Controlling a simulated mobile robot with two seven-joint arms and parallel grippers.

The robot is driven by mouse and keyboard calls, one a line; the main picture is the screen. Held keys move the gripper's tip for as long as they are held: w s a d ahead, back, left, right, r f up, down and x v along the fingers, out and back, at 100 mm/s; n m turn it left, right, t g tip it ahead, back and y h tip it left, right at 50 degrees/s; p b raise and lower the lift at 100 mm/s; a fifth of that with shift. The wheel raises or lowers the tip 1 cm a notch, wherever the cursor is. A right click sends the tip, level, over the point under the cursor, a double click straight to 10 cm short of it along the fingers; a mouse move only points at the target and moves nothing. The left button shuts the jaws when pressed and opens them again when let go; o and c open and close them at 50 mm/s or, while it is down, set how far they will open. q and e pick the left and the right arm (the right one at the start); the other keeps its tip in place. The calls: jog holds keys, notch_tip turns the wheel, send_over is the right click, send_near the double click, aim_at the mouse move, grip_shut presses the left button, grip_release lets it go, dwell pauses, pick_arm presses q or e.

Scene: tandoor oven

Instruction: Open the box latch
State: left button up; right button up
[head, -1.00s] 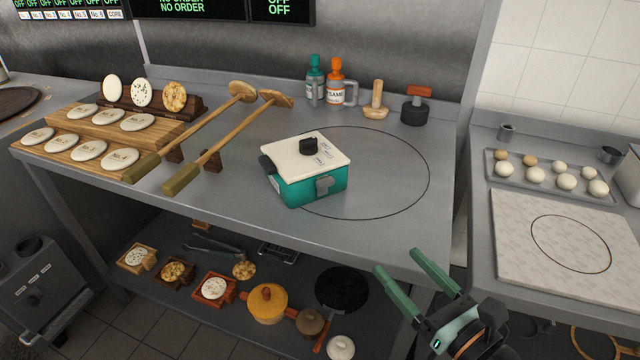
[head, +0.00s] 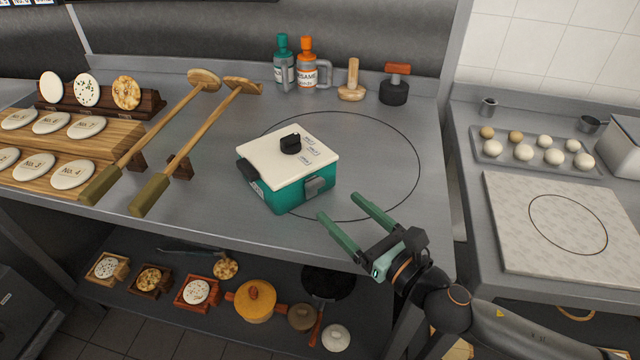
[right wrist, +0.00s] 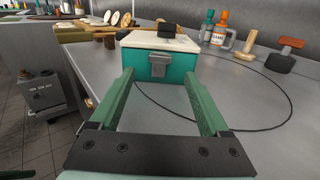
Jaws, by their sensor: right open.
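The box (head: 290,192) is teal with a cream lid (head: 288,155) and a black knob on top. It sits upright on the grey counter, lid down. A grey latch (head: 316,186) is on its front right side. In the right wrist view the latch (right wrist: 158,64) is straight ahead, beyond the fingers. My right gripper (head: 338,218) is open and empty, with green fingers pointing at the latch side. It is near the counter's front edge, apart from the box. My left gripper is not in view.
Two long wooden-handled paddles (head: 195,140) rest left of the box. Bottles (head: 306,66) and stampers (head: 394,88) stand at the back. A marble board (head: 560,225) lies at right. The counter (head: 385,160) right of the box is clear.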

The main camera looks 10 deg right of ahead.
aim_at(318, 188)
jog(key=x, duration=0.7)
jog(key=shift+w+a, duration=0.15)
jog(key=shift+w, duration=0.05)
jog(key=shift+c, duration=0.2)
jog(key=shift+f, duration=0.1)
grip_shut()
